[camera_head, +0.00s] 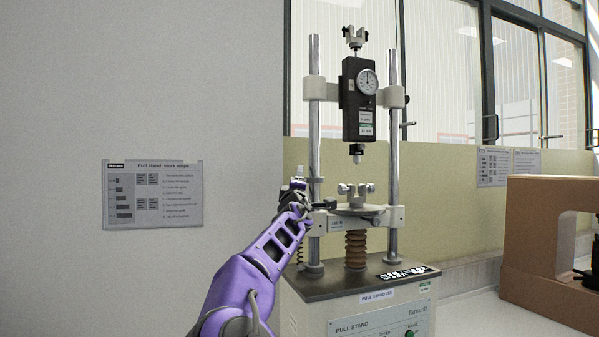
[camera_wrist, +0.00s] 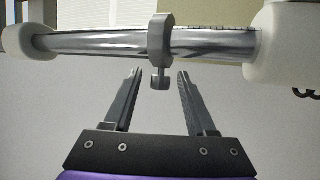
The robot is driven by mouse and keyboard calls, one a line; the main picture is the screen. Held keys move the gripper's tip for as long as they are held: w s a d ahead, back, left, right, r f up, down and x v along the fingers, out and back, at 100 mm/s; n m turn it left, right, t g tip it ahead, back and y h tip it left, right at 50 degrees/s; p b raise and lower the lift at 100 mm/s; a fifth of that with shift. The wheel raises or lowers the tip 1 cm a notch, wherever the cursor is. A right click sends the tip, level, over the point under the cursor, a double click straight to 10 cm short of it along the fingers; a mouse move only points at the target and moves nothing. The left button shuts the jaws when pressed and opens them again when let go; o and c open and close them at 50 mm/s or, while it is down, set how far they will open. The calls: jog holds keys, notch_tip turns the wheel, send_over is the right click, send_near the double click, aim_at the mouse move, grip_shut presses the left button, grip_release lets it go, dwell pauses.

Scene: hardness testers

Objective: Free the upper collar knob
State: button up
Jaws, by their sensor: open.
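The pull stand has a grey collar (camera_wrist: 160,38) around its bright left column (camera_wrist: 95,44), with a small stubby knob (camera_wrist: 160,79) sticking out towards my gripper in the wrist view. The collar also shows as a small ring in the head view (camera_head: 317,180). My gripper (camera_wrist: 158,74) is open, with one finger on each side of the knob and a gap on both sides. The fingertips reach about level with the knob in the picture; I cannot tell the exact depth. In the head view my gripper is small and partly hidden beside the left column.
The upper crosshead carries a dial gauge (camera_head: 357,100). The lower crosshead (camera_head: 340,224) holds a clamp (camera_head: 355,190). White crosshead blocks flank the collar in the wrist view (camera_wrist: 288,45). A wall notice (camera_head: 152,193) hangs at left.

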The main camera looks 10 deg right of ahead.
jog(key=shift+p+x, duration=0.55)
jog(key=shift+x, duration=1)
grip_shut()
